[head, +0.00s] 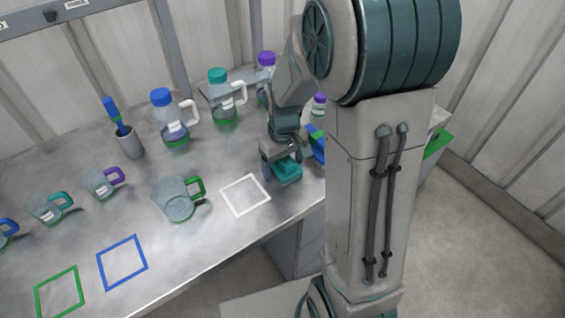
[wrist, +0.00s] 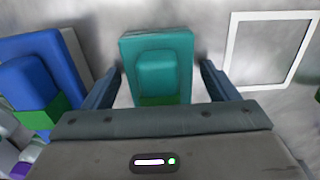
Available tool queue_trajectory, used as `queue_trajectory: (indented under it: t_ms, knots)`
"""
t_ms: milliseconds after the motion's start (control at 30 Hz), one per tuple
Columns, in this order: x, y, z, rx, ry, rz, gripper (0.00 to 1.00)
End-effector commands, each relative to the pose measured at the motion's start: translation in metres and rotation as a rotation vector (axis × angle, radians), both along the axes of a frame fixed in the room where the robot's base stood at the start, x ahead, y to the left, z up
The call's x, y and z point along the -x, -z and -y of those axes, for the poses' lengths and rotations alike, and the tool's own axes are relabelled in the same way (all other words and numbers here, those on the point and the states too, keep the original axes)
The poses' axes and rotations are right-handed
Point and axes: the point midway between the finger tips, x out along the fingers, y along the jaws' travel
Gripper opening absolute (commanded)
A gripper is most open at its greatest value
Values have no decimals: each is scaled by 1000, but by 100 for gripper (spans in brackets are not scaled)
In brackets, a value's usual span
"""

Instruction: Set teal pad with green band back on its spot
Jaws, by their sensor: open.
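The teal pad (wrist: 157,52) lies on the table, with a raised teal block on top and a green band at the block's near side. In the head view the teal pad (head: 287,173) is just right of the white square outline (head: 245,195), outside it. The white outline also shows at the upper right of the wrist view (wrist: 232,50). My gripper (wrist: 161,74) is open, with one finger on each side of the teal pad. In the head view my gripper (head: 277,152) is low over the pad and partly hides it.
A blue pad with a green band (wrist: 40,70) lies left of my gripper in the wrist view. Blue (head: 122,262) and green (head: 60,293) square outlines are empty. A clear pitcher (head: 178,200), a blue-capped bottle (head: 170,118) and a brush cup (head: 130,144) stand further left.

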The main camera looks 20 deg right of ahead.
Motion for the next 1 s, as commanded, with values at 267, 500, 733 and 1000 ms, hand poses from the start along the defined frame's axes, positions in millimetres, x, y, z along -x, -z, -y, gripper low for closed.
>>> queue_trajectory:
  t_ms: [267, 500, 733, 1000]
  knots:
    - [-2, -49, 0, 0, -1, 9, 80]
    - [0, -98, 0, 1, -1, 4, 80]
    - [1, -121, 0, 1, 1, 4, 80]
    - [50, -138, -1, -7, 112, 91, 80]
